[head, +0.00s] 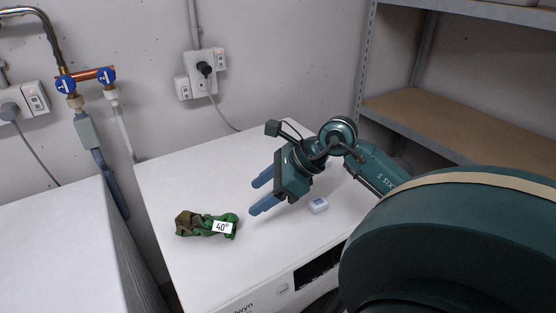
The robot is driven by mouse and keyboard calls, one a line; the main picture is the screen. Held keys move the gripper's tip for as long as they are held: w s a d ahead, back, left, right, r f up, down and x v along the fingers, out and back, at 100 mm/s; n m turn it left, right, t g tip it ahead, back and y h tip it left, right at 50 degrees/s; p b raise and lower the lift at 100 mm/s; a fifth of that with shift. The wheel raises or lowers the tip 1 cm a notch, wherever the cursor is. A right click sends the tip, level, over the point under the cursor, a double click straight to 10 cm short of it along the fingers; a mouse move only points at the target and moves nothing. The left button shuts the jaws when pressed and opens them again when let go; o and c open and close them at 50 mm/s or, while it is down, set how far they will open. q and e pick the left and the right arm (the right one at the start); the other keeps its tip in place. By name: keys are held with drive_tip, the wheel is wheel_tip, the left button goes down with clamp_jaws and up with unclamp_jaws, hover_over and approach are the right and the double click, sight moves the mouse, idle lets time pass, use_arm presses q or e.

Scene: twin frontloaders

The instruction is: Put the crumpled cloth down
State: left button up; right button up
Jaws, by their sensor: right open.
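A crumpled cloth (193,223), green and brown with a white tag reading 40°, lies on the white top of the right-hand machine (190,170). My right gripper (258,196) is above the same top, to the right of the cloth. Its two blue fingers point left and are apart, with nothing between them. It does not touch the cloth. My left gripper is not in view.
A second white machine (50,245) stands at left across a gap. Shelves (430,125) stand at right. Taps (85,80), hoses and sockets (203,75) are on the wall behind.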

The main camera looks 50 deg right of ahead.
drive_tip(key=shift+v, duration=2.8)
